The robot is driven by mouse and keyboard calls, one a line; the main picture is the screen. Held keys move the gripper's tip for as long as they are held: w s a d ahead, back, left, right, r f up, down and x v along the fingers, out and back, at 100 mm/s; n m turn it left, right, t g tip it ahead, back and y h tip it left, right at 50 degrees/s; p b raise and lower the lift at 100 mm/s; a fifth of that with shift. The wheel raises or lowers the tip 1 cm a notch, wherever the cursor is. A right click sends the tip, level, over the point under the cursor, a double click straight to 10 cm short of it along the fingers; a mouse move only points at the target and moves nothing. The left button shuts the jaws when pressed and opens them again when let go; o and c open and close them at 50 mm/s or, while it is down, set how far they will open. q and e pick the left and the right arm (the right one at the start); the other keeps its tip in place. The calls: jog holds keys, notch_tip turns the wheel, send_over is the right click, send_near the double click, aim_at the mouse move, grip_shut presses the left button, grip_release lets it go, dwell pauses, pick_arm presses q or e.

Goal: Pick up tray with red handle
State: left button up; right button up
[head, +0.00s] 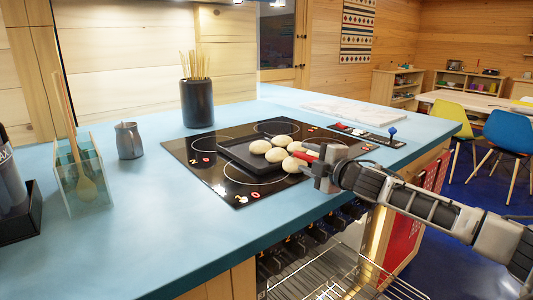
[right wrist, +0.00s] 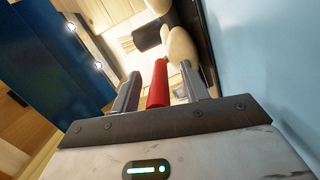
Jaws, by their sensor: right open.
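A black tray (head: 238,154) with several pale round buns (head: 275,155) sits on the black cooktop (head: 190,150). Its red handle (head: 306,157) points right, toward my right gripper (head: 316,166). In the right wrist view the red handle (right wrist: 158,85) lies between the two fingers of my right gripper (right wrist: 160,72), with a visible gap on each side. The right gripper is open and not closed on the handle. Part of the handle is hidden by the gripper in the head view. My left gripper is not in view.
The blue counter (head: 150,235) is mostly clear at the front. A dark utensil pot (head: 197,102), a metal jug (head: 129,141) and a glass holder with a wooden spoon (head: 86,185) stand left. An open oven rack (head: 340,280) shows below the counter edge.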

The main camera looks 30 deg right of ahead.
grip_shut()
jog(key=shift+r, duration=0.2)
